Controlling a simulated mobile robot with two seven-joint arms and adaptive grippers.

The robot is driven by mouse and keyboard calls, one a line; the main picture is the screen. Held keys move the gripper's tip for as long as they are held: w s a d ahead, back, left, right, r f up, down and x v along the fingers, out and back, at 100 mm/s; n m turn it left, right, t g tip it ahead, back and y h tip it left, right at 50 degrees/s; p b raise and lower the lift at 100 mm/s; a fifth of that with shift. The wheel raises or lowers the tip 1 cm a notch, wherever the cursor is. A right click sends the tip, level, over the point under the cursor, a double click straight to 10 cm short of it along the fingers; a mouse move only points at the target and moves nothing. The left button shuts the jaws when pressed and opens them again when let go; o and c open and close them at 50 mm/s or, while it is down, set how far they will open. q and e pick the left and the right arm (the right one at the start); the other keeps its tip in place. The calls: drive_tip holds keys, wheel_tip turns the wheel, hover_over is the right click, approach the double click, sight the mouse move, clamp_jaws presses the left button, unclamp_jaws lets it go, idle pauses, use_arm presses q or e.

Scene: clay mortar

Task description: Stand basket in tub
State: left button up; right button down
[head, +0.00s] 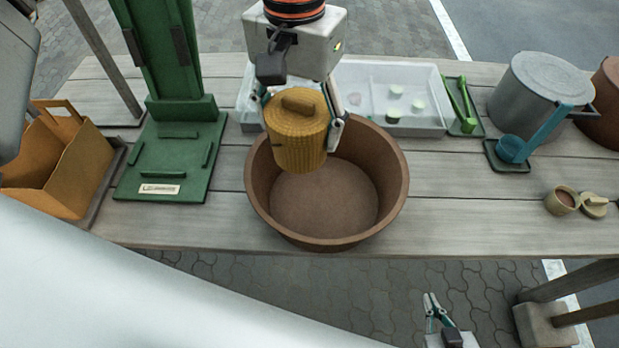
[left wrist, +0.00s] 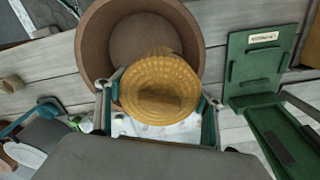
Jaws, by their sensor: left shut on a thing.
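The yellow woven basket (head: 296,138) is upright, with a lid and a handle on top. My left gripper (head: 303,112) is shut on it, one finger on each side. The brown tub (head: 260,205) stands on the table, its visible inside bare. The basket overlaps the back left of the tub's opening and appears held above it; its underside is hidden. In the left wrist view the basket (left wrist: 158,88) covers part of the tub (left wrist: 92,45). My right gripper (head: 432,300) is low in front of the table, away from both; its opening is unclear.
A white tray (head: 425,92) with small pieces lies behind the tub. A green press (head: 165,155) and an orange carrier (head: 65,165) stand left. A grey pot (head: 535,90), blue ladle (head: 515,148) and small jar (head: 562,201) stand right.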

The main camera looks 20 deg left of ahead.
use_arm(q)
wheel_tip(320, 180, down, 15)
drive_tip(key=shift+r+b, duration=0.1)
drive_tip(key=shift+b, duration=0.8)
drive_tip(key=shift+f, duration=0.25)
drive_tip(key=shift+r, duration=0.1)
drive_tip(key=o, duration=1)
drive_tip(key=shift+f, duration=0.2)
drive_tip(key=shift+c, duration=0.2)
use_arm(e)
drive_tip(key=shift+w+d+f, duration=0.15)
drive_tip(key=shift+w+f, duration=0.15)
drive_tip(key=shift+f, duration=0.1)
